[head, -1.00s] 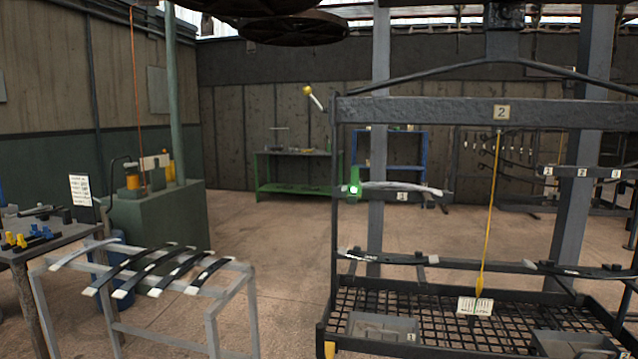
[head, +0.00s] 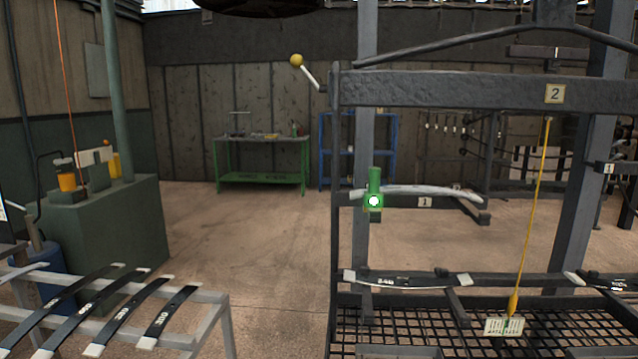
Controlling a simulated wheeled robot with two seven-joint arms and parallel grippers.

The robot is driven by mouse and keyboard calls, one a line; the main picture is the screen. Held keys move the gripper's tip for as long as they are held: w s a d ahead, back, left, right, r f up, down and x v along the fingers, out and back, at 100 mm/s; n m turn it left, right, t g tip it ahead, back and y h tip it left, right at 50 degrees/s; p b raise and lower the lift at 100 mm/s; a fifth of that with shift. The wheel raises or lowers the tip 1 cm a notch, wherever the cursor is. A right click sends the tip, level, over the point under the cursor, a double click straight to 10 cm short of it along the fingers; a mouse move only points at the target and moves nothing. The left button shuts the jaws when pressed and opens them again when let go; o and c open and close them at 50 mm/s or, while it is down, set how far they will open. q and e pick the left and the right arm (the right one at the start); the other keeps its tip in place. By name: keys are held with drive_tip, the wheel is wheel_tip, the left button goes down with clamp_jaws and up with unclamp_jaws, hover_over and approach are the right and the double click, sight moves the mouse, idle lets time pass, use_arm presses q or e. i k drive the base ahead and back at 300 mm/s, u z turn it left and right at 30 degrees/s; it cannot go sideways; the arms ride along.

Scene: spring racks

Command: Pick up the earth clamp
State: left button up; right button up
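A green clamp-like piece (head: 375,183), which looks like the earth clamp, sits at the left end of a pale curved leaf spring (head: 430,191) in the head view. It stands upright, with a bright white round spot on its lower part. The spring lies on the rack's upper arm beside a tag marked 1. Neither of my grippers shows in the head view.
The dark rack (head: 440,92) marked 2 fills the right, with a mesh base and a hanging yellow cord (head: 535,200). A grey stand (head: 215,300) with several dark springs is at lower left. Open floor (head: 260,240) lies between.

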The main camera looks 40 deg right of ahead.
sight(373, 198)
drive_tip(key=z, duration=0.4)
drive_tip(key=i, duration=1)
drive_tip(key=z, duration=0.85)
